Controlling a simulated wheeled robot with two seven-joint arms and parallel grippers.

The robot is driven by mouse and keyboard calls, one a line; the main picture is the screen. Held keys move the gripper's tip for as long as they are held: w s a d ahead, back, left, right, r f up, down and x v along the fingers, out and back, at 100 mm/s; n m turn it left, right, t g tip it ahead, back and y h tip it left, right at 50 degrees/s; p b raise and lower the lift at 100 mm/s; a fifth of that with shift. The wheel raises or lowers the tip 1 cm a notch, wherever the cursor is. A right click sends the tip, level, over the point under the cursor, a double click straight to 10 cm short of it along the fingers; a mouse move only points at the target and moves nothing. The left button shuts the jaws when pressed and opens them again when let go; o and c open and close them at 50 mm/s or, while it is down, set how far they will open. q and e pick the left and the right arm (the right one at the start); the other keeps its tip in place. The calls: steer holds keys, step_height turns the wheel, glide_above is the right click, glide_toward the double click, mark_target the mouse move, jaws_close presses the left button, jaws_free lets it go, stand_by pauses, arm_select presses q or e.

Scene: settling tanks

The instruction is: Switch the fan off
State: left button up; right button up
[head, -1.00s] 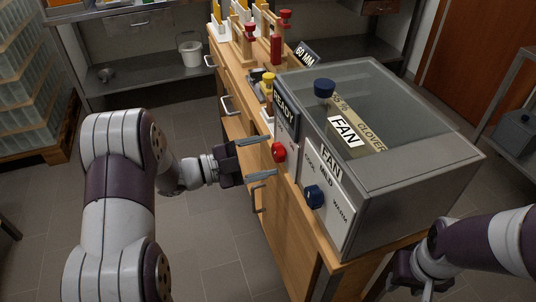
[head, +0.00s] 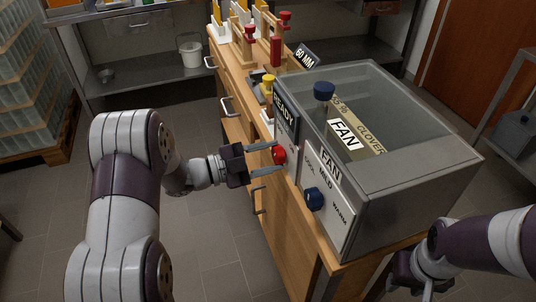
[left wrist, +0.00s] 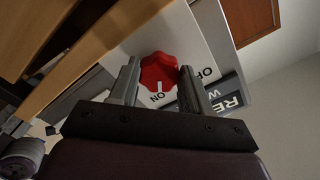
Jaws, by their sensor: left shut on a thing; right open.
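The red knob (head: 279,155) sits on a white panel on the side of the bench-top unit (head: 400,205). In the left wrist view the red knob (left wrist: 158,72) lies between my two fingers, its white mark pointing at ON; OFF is printed to its right. My left gripper (head: 272,160) is shut on the red knob. A blue knob (head: 315,198) sits below the FAN label (head: 330,168) on the COOL, MILD, WARM panel. My right gripper (head: 418,280) is at the lower right, open and empty, beside the bench, with its fingers partly hidden.
A dark READY sign (head: 286,113) stands above the red knob. Wooden stands with red knobs (head: 276,48) are further back on the bench. The floor (head: 215,235) left of the bench is clear.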

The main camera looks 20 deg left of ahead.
arm_select(q)
steer(key=shift+r+n+p, duration=0.2)
steer(key=shift+n+p, duration=0.4)
steer(key=shift+p, duration=0.15)
steer(key=n+p, duration=0.6)
steer(key=shift+s, duration=0.1)
steer(key=n+p, duration=0.3)
steer(key=n, duration=0.1)
steer(key=shift+d+f, duration=0.1)
steer(key=shift+s+f+n+p, duration=0.1)
steer(key=shift+n+p, duration=0.75)
steer(key=shift+n, duration=0.15)
steer(key=o, duration=1.1)
steer(key=shift+f, duration=0.1)
steer(key=shift+c, duration=0.2)
